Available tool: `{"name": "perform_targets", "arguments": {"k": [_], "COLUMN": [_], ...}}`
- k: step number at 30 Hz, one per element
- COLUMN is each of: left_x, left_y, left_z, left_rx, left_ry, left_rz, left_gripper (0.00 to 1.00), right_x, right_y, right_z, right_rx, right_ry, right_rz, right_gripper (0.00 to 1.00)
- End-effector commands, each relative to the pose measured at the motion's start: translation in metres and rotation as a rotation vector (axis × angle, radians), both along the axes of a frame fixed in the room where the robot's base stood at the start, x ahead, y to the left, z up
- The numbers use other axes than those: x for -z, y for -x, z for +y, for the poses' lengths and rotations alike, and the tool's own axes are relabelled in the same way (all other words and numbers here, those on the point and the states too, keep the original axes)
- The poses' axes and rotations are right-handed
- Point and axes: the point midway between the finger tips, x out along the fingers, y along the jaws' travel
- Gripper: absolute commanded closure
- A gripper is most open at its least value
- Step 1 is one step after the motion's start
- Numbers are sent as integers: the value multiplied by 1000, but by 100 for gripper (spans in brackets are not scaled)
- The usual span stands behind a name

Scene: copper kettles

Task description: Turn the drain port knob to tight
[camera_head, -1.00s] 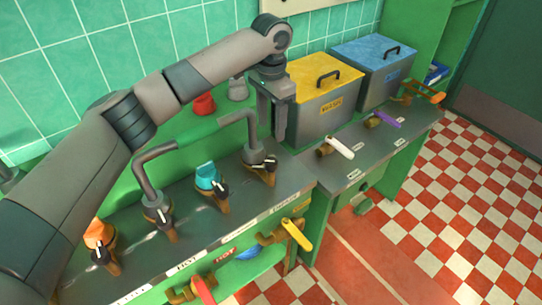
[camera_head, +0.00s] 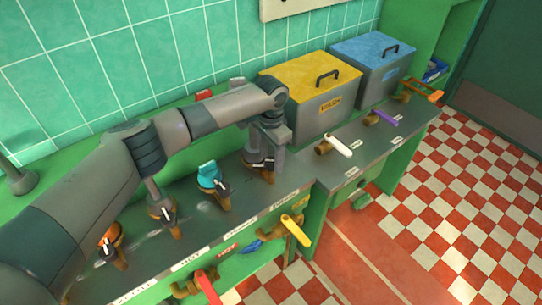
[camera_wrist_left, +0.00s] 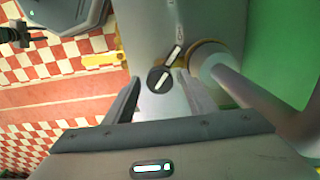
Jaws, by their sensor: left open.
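A black knob with a white pointer bar sits at the right end of the counter's row of knobs. It is partly covered by my gripper in the head view (camera_head: 266,172), and I cannot read a name on it. In the left wrist view the knob (camera_wrist_left: 160,78) lies between the fingertips, with its pointer slanting up to the right toward a white mark. My left gripper (camera_head: 264,158) is open and points down, right over this knob. The fingers also show in the left wrist view (camera_wrist_left: 160,95), one on each side; I cannot tell whether they touch it.
Left along the counter stand a teal-capped knob (camera_head: 210,178), a plain knob (camera_head: 162,212) and an orange-capped knob (camera_head: 110,238). A yellow lever (camera_head: 296,231) and a red lever (camera_head: 208,288) stick out in front. A yellow-lidded box (camera_head: 312,85) stands behind to the right.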

Motion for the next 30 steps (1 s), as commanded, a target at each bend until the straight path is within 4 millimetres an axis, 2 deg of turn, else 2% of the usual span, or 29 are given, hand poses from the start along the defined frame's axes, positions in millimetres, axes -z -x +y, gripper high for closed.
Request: {"name": "perform_targets", "arguments": {"k": [6, 7, 9, 12, 23, 30], "left_x": [0, 0, 0, 0, 0, 0], "left_y": [0, 0, 0, 0, 0, 0], "left_z": [0, 0, 0, 0, 0, 0], "left_rx": [0, 0, 0, 0, 29, 132], "left_ry": [0, 0, 0, 0, 0, 1], "left_rz": [0, 0, 0, 0, 0, 1], "left_gripper": [49, 54, 71, 91, 90, 90], "right_x": [0, 0, 0, 0, 0, 0], "right_y": [0, 0, 0, 0, 0, 0], "right_z": [0, 0, 0, 0, 0, -1], "right_rx": [0, 0, 0, 0, -1, -1], "right_ry": [0, 0, 0, 0, 0, 1], "right_rz": [0, 0, 0, 0, 1, 1], "right_gripper": [69, 69, 69, 69, 69, 69]}}
